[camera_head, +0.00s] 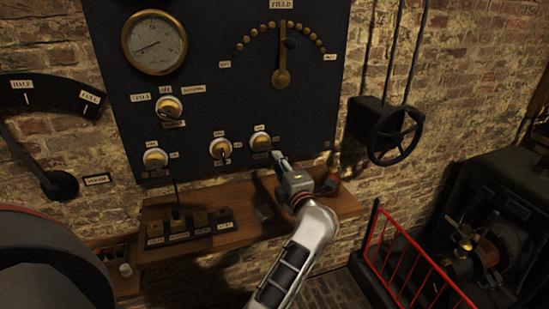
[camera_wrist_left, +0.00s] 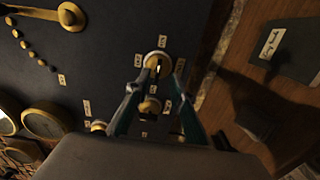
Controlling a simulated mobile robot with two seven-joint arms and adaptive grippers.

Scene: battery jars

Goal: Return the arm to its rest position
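My left gripper (camera_head: 277,156) is in front of the dark control panel (camera_head: 215,100), just below and right of the rightmost brass-and-white knob (camera_head: 261,141). In the left wrist view the two fingers (camera_wrist_left: 164,70) are spread apart with nothing held between them. One knob (camera_wrist_left: 157,59) shows at the fingertips and another knob (camera_wrist_left: 149,105) shows between the fingers. I cannot tell whether the tips touch a knob. My left forearm reaches up from the lower middle of the head view. My right gripper is not in view.
A wooden shelf (camera_head: 240,215) runs under the panel, with a dark labelled block (camera_head: 188,229) on it. A small brown item (camera_head: 332,181) stands at its right end. A black handwheel (camera_head: 394,135) and a red railing (camera_head: 405,265) are to the right.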

